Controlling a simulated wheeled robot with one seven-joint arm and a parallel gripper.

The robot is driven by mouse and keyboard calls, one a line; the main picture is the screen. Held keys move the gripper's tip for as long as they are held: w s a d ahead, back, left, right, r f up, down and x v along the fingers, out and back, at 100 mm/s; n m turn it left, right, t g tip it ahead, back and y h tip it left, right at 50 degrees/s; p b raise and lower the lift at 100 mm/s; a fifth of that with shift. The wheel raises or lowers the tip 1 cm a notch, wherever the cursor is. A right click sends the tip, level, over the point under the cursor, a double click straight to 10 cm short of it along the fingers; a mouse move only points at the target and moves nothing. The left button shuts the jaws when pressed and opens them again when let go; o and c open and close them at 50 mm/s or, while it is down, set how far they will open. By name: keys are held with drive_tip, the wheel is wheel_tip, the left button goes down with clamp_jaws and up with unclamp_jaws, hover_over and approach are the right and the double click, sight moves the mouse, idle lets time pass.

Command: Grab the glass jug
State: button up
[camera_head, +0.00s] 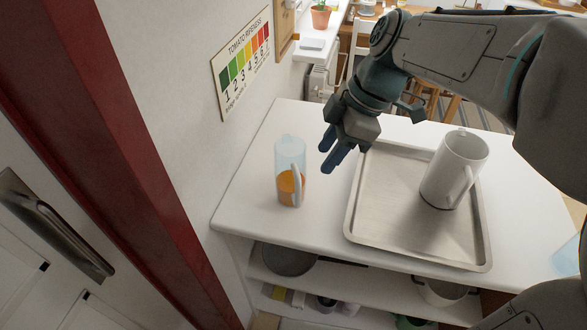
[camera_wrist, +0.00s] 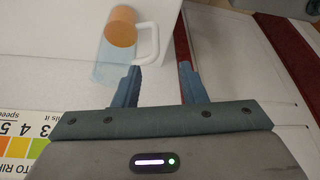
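The glass jug (camera_head: 290,168) stands upright on the white counter top, left of the tray. It is clear, pale blue, with orange liquid in its lower part and a white handle facing right and toward the camera. In the wrist view the jug (camera_wrist: 112,62) shows beyond the fingers, its white handle near the left fingertip. My gripper (camera_head: 331,157) is right of the jug, above the counter, with blue fingers pointing down and left. In the wrist view my gripper (camera_wrist: 160,72) has its fingers apart with nothing between them. I cannot tell whether a finger touches the handle.
A metal tray (camera_head: 385,235) lies right of the jug, with a white pitcher (camera_head: 455,170) on it. Shelves below hold a dark pan (camera_head: 289,260) and other cookware. A wall with a tomato ripeness chart (camera_head: 243,62) rises at the left. The counter around the jug is clear.

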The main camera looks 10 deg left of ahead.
sight(300, 190)
drive_tip(key=shift+w+p+x, duration=0.15)
drive_tip(key=shift+p+x, duration=0.2)
drive_tip(key=shift+x, duration=2.85)
drive_tip(key=shift+w+p+x, duration=0.2)
drive_tip(key=shift+p+x, duration=0.15)
drive_tip(key=shift+x, duration=2.8)
clamp_jaws()
